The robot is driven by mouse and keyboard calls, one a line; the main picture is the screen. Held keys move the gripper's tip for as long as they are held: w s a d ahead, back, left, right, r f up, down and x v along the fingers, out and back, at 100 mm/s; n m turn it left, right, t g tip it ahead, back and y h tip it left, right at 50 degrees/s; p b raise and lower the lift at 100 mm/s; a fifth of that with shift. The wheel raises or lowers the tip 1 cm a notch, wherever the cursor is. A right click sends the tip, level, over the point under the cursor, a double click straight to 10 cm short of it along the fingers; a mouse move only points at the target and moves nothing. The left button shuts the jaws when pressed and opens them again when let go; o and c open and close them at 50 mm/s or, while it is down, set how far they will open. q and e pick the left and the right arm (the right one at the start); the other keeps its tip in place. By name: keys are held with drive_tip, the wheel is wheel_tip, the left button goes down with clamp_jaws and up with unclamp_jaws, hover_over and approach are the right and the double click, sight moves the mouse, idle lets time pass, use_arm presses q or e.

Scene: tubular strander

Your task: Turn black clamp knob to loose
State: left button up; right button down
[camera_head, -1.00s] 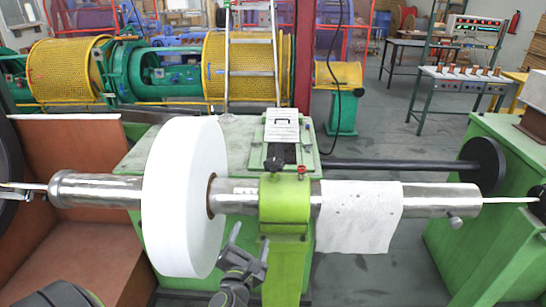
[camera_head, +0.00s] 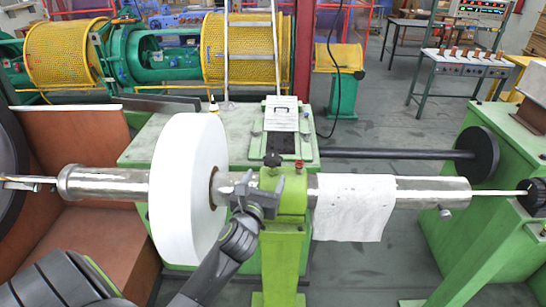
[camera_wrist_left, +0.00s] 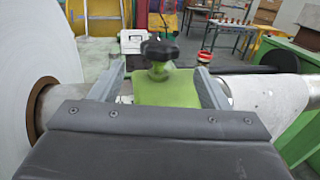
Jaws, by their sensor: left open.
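The black clamp knob (camera_head: 272,160) sits on top of the green clamp (camera_head: 291,196), which goes around the horizontal metal tube. In the left wrist view, the black knob (camera_wrist_left: 160,48) has a lobed head and stands upright on its green base (camera_wrist_left: 165,88). My left gripper (camera_head: 261,186) is open at the front of the clamp, just below the knob in the head view. In the left wrist view, its two fingers (camera_wrist_left: 158,82) stand on either side of the green base, with the knob beyond and between them. No contact with the knob shows. My right gripper is out of view.
A large white roll (camera_head: 186,190) sits on the tube close to the left of my gripper. A white sheet (camera_head: 352,208) hangs on the tube to the right. A small red knob (camera_head: 299,166) stands beside the black one. A green machine table (camera_head: 240,148) lies behind.

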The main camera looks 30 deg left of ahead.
sight(270, 167)
use_arm(q)
drive_tip(key=p+x, duration=0.1)
drive_tip(key=x, duration=0.7)
drive_tip(key=shift+w+a, duration=0.1)
drive_tip(key=shift+w, duration=0.25)
drive_tip(key=shift+c, duration=0.3)
drive_tip(key=c, duration=0.9)
